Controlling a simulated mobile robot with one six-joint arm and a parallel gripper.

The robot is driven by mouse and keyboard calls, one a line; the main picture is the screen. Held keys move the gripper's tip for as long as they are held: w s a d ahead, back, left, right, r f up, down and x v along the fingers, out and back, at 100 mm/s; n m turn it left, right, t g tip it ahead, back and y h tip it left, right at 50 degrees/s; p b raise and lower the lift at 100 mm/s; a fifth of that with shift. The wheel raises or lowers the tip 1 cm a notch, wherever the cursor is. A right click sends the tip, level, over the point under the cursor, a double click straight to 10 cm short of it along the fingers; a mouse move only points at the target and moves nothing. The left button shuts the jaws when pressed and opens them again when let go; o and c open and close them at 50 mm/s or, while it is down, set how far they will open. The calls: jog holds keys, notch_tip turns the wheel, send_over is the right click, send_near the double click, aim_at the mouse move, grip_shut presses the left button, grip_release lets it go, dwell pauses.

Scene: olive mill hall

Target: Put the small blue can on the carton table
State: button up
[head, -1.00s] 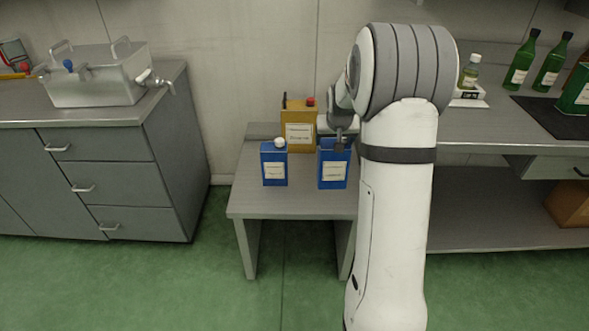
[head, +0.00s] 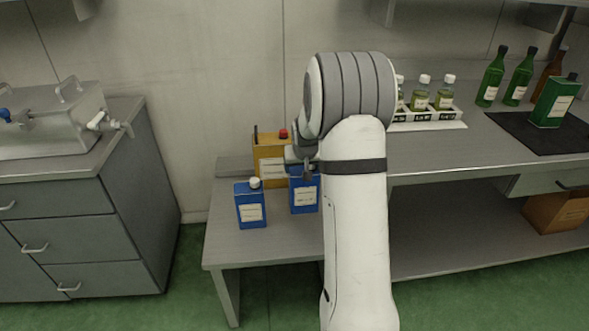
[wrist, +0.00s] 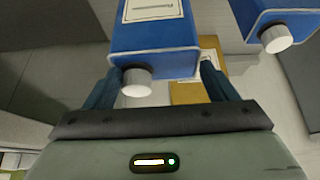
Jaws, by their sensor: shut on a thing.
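Two blue cans with white labels are in view at the low grey table (head: 222,250). My gripper (head: 306,168) is shut on the right blue can (head: 303,197), gripping it near its top. My arm hides its right edge, and I cannot tell whether its base touches the table. In the wrist view this can (wrist: 150,32) sits between the fingers, its white cap toward the palm. The left blue can (head: 250,206), white-capped, stands upright and apart from it; it also shows in the wrist view (wrist: 262,16). I cannot tell which table is the carton table.
A yellow can (head: 270,157) with a red cap stands just behind the held can. A long counter (head: 450,155) at right carries bottles and a dark mat. A brown carton (head: 557,210) is on its lower shelf. Grey drawers (head: 75,240) stand at left.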

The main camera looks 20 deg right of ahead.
notch_tip(320, 180, down, 5)
jog(key=shift+a+f, duration=0.1)
jog(key=shift+f, duration=0.05)
dwell(0.4)
jog(key=shift+w, duration=0.1)
jog(key=o, duration=2)
jog(key=shift+f, duration=0.1)
jog(key=v, duration=1.2)
jog(key=s+a+r+n+g, duration=0.1)
jog(key=s+a+r, duration=0.1)
jog(key=s+a, duration=0.3)
jog(key=s+a+r+n+g+y, duration=0.1)
jog(key=s+a, duration=0.5)
jog(key=s, duration=0.8)
jog(key=s+a+r+n+g+y, duration=0.1)
jog(key=s+a, duration=0.4)
jog(key=s, duration=0.5)
jog(key=shift+a+r, duration=0.2)
jog(key=shift+r, duration=0.65)
